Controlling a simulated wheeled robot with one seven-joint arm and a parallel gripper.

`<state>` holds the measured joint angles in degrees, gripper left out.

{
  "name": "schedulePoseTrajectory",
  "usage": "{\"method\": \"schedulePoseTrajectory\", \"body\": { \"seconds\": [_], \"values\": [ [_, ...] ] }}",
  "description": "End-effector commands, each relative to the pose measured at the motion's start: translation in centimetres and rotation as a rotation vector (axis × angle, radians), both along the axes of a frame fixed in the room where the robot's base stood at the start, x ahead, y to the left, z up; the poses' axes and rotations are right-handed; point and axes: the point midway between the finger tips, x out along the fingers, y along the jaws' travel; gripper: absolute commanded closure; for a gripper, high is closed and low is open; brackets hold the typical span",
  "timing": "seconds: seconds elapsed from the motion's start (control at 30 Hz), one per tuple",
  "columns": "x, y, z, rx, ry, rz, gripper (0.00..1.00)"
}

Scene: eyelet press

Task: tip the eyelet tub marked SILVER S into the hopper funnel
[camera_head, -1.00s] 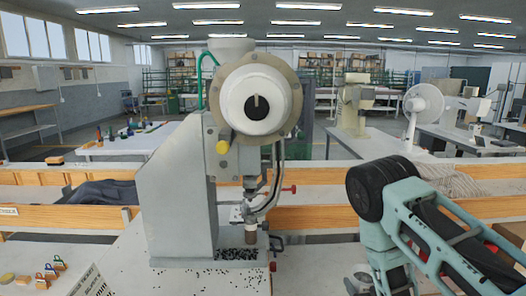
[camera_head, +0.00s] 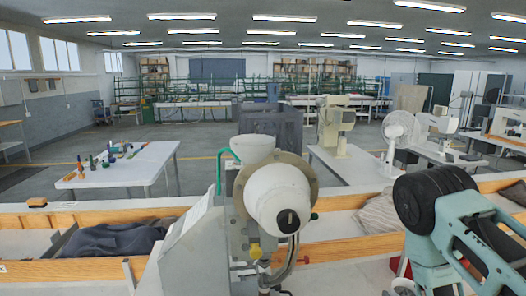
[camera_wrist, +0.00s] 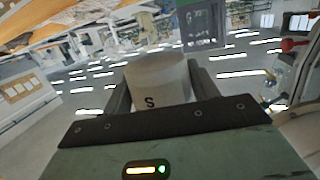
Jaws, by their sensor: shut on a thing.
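The pale grey tub (camera_wrist: 160,72) shows in the wrist view with a dark letter S on its side; no other word on it can be read. My gripper (camera_wrist: 157,88) is shut on the tub, with a dark finger on each side of it. The hopper funnel (camera_head: 252,149) is a pale, wide-mouthed cup on top of the eyelet press (camera_head: 277,200) in the head view. My arm stands to the right of the press. My gripper and the tub cannot be made out in the head view.
A green tube (camera_head: 220,170) curves up beside the funnel. Wooden-edged benches (camera_head: 340,247) run behind the press, with dark cloth (camera_head: 112,241) on the left. A white fan (camera_head: 397,131) stands on a table farther back. Air above the funnel is clear.

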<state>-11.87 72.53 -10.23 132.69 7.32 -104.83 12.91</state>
Motion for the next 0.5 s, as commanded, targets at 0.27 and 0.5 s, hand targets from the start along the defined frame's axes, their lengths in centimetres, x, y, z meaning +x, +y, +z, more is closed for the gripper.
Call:
{"method": "schedulePoseTrajectory", "body": {
  "seconds": [0.27, 0.5],
  "values": [
    [0.0, 0.0, 5.2, 0.000, 0.000, 0.000, 0.65],
    [-0.2, -0.3, 5.1, 0.003, 0.011, -0.008, 0.65]
  ]
}}
